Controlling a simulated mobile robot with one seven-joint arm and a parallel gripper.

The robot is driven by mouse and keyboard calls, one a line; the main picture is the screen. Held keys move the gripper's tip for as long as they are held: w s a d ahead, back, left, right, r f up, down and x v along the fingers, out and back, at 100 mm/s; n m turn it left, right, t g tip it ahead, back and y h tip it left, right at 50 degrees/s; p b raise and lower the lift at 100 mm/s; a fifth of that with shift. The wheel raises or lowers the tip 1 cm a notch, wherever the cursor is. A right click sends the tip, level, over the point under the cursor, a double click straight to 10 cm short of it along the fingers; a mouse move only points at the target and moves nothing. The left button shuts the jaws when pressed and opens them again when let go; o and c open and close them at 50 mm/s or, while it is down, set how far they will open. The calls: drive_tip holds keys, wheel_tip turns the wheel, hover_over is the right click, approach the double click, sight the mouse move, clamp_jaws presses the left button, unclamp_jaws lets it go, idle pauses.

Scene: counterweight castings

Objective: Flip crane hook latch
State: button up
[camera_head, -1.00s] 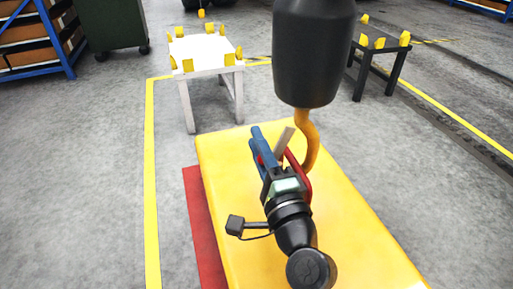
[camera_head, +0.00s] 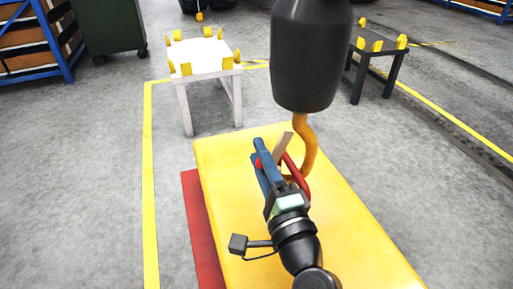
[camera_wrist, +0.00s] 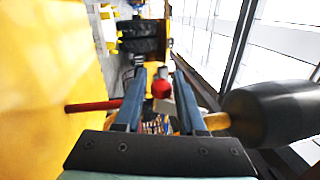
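The orange crane hook (camera_head: 305,150) hangs from a black block (camera_head: 310,55) above the yellow surface; the block is at right in the wrist view (camera_wrist: 268,113). A grey-beige flat piece, which looks like the latch (camera_head: 282,150), stands tilted at the hook's opening. A red ball (camera_wrist: 162,88) appears between my finger tips in the wrist view, with a gap showing on each side. A red bar (camera_wrist: 92,105) runs left behind one finger. My blue-fingered gripper (camera_head: 262,155) is beside the hook, fingers apart. It partly hides the latch and hook tip in the head view.
The yellow block (camera_head: 225,165) lies under the hook, its top mostly bare. A red strip (camera_head: 200,230) runs along its left side. A white table (camera_head: 205,55) and a dark table (camera_head: 378,52), both with yellow pegs, stand behind. Floor is clear at left.

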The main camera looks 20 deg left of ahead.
drive_tip(key=p+v, duration=0.1)
drive_tip(key=v, duration=0.9)
drive_tip(key=shift+s+d, duration=0.2)
drive_tip(key=shift+s, duration=0.15)
drive_tip(key=shift+f, duration=0.1)
